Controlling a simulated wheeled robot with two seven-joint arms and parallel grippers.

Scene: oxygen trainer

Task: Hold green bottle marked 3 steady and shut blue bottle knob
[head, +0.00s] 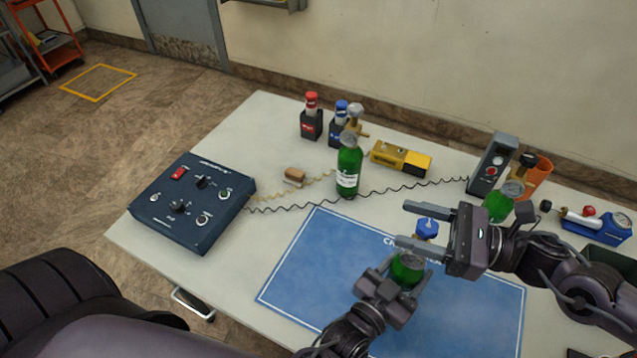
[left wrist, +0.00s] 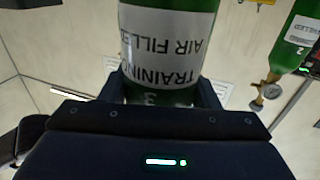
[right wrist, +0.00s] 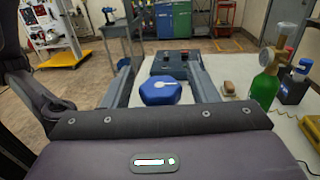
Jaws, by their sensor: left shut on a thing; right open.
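The green bottle marked 3 (head: 407,268) stands over the blue mat. My left gripper (head: 392,280) is shut on its body. In the left wrist view its white label (left wrist: 165,45) reads "TRAINING AIR FILLED" upside down, with a 3 by the jaws. The blue knob (head: 427,229) tops this bottle. My right gripper (head: 408,226) is open at the knob's height. In the right wrist view the blue knob (right wrist: 160,91), with a white pointer mark, lies between the open fingers; contact cannot be told. The bottle's neck is hidden behind my right gripper.
Another green bottle (head: 348,170) with a gauge stands behind the blue mat (head: 310,262). A third green bottle (head: 497,205) stands to the right, partly hidden. A dark blue control box (head: 195,203) sits at left, with wires running across the table. A yellow meter (head: 401,158) lies at the back.

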